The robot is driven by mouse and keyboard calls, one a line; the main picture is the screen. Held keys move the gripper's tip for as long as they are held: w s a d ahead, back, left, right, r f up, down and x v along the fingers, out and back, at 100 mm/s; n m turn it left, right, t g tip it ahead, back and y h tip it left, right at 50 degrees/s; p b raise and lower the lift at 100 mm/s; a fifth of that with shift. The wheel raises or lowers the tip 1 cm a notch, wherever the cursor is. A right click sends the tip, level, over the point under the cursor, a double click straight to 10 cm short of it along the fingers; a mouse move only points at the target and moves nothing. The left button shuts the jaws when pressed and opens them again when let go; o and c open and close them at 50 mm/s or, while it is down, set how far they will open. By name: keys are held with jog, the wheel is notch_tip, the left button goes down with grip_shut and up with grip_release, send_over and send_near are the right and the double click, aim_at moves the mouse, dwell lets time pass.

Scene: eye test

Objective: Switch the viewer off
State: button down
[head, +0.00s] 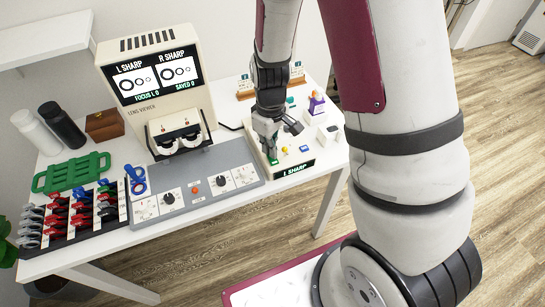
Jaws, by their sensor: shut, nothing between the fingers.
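The lens viewer (155,75) stands at the back of the table with its screen (157,78) lit, reading "L SHARP" and "R SHARP" above two ring pictures. My gripper (272,158) is shut and empty, pointing down at the left part of a white button box (296,167) right of the panel. The box has a yellow button (284,149), a blue button (303,149) and a lit green "L SHARP" display (293,172). Whether my fingertips touch the box I cannot tell.
A dark rack (72,222) of red, blue and grey pieces fills the table's left front, with a green tray (70,173) behind it. Two bottles (62,124) and a brown box (104,125) stand at the back left. A purple-topped item (316,106) stands behind the button box.

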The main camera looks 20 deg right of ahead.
jog(key=shift+f, duration=0.45)
dwell(0.3)
jog(key=shift+r+p, duration=1.85)
jog(key=shift+r, duration=1.7)
jog(key=shift+r, duration=0.15)
jog(key=s+r+m+t, duration=0.1)
jog(key=s+r, duration=0.2)
jog(key=r, duration=0.6)
jog(key=s+r+m+t, duration=0.2)
jog(key=s+r, duration=0.2)
jog(key=r, duration=0.5)
jog(key=s+r+m+t, duration=0.2)
jog(key=s+r+m, duration=0.1)
jog(key=s+r, duration=0.6)
jog(key=shift+s, duration=2.05)
